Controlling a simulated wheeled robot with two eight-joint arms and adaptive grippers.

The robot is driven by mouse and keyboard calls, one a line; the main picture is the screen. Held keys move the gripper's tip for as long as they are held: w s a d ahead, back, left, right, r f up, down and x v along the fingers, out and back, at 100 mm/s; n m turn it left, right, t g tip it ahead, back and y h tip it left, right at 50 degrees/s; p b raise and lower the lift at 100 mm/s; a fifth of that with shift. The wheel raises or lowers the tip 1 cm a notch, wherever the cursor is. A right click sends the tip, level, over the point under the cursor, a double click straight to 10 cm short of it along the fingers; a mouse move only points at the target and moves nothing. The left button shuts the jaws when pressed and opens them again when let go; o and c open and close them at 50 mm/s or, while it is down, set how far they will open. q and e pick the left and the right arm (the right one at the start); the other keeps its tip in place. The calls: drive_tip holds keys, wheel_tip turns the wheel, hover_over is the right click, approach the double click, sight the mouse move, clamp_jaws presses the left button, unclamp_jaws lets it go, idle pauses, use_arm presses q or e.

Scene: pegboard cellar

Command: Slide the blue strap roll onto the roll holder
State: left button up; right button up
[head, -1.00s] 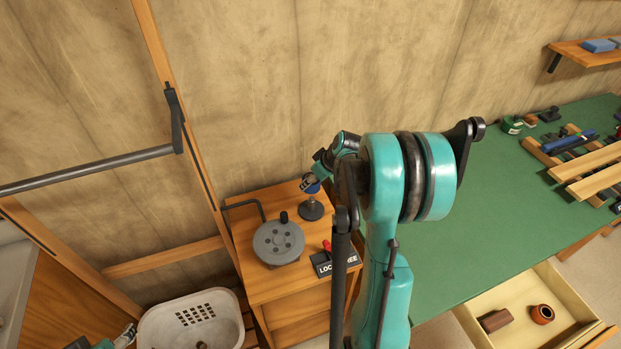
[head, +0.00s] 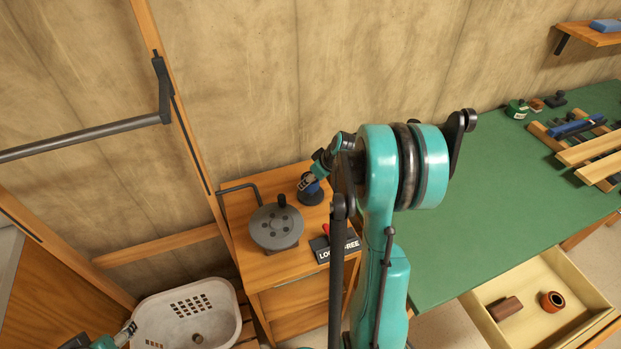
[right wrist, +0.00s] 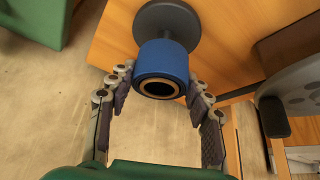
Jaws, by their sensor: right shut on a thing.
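The blue strap roll (right wrist: 163,62) is a short blue cylinder with a tan core, its open end facing the right wrist camera. My right gripper (right wrist: 160,80) has its fingers on both sides of it, shut on it. The roll holder (right wrist: 150,18) has a round dark grey base directly beyond the roll. In the head view the roll (head: 309,184) is just above the holder's base (head: 312,198), apparently around its post. My left gripper (head: 129,330) is at the lower left, partly cut off, away from both.
A grey crank wheel (head: 275,229) and a lettered plate with a red lever (head: 335,247) share the small wooden cabinet (head: 280,268). A white basket (head: 150,312) stands left of it. The green worktop (head: 470,210) is right, above an open drawer (head: 530,323).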

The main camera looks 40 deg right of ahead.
drive_tip(key=shift+f, duration=0.3)
drive_tip(key=shift+f+b, duration=1.05)
drive_tip(key=o, duration=1.2)
drive_tip(key=shift+o, duration=0.2)
drive_tip(key=a+v, duration=0.1)
drive_tip(key=v, duration=1.1)
drive_tip(key=s+a, duration=0.3)
drive_tip(key=a, duration=0.5)
drive_tip(key=s+a+r+m, duration=0.1)
drive_tip(key=s+a, duration=0.3)
drive_tip(key=a, duration=0.5)
drive_tip(key=s+a+r+t+h, duration=0.1)
drive_tip(key=s+a, duration=0.2)
drive_tip(key=a, duration=0.6)
drive_tip(key=shift+s+m, duration=0.35)
drive_tip(key=shift+m, duration=0.05)
